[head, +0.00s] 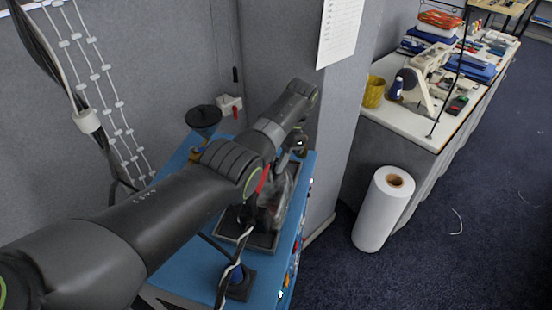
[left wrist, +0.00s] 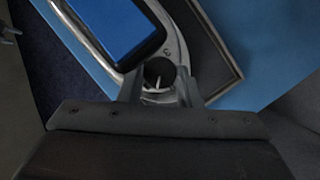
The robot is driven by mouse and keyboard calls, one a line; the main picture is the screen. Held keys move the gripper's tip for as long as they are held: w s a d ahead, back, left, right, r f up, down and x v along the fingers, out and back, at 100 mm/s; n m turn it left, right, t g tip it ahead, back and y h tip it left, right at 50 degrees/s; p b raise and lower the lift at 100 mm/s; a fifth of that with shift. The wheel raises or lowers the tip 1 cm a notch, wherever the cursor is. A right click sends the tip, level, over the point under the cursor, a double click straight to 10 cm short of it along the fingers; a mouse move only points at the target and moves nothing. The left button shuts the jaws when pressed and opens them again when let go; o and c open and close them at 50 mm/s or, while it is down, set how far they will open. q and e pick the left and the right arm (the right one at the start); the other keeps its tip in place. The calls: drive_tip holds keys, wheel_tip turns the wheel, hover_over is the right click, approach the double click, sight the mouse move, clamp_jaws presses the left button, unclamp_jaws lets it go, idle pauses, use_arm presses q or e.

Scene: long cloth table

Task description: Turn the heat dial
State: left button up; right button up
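The heat dial (left wrist: 160,74) is a dark round knob with a pale pointer line. In the left wrist view it lies between the two fingertips of my left gripper (left wrist: 161,83), whose inner sides appear to meet its edges. The dial sits on a grey-rimmed device with a blue top (left wrist: 125,22); a "3" is marked beside the dial. The dial cannot be made out there. My right gripper is in neither view.
The blue table (head: 182,260) carries a dark tray (head: 262,242), a black funnel-shaped item (head: 203,117) and a cable. A grey partition (head: 345,140) stands close on the right. Beyond are a white roll (head: 382,210) on the floor and a cluttered white bench (head: 405,122).

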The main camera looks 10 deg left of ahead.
use_arm(q)
drive_tip(key=c, duration=0.3)
drive_tip(key=shift+w+a+n+g+h+b, duration=0.15)
drive_tip(key=shift+n+g+h+b, duration=0.25)
drive_tip(key=shift+n+b, duration=1)
drive_tip(key=shift+c, duration=0.2)
drive_tip(key=shift+n+h+b, duration=0.35)
drive_tip(key=shift+n+h, duration=0.05)
drive_tip(key=shift+n, duration=0.5)
drive_tip(key=shift+a+n+g+h+b, duration=0.1)
drive_tip(key=shift+n+g+h+b, duration=0.25)
drive_tip(key=shift+n, duration=0.55)
drive_tip(key=shift+a+r+n+h, duration=0.15)
drive_tip(key=shift+n+h, duration=0.2)
drive_tip(key=shift+n, duration=0.45)
drive_tip(key=shift+w+n+h+p, duration=0.1)
drive_tip(key=shift+n+h+p, duration=0.4)
drive_tip(key=shift+n, duration=0.7)
drive_tip(key=o, duration=1)
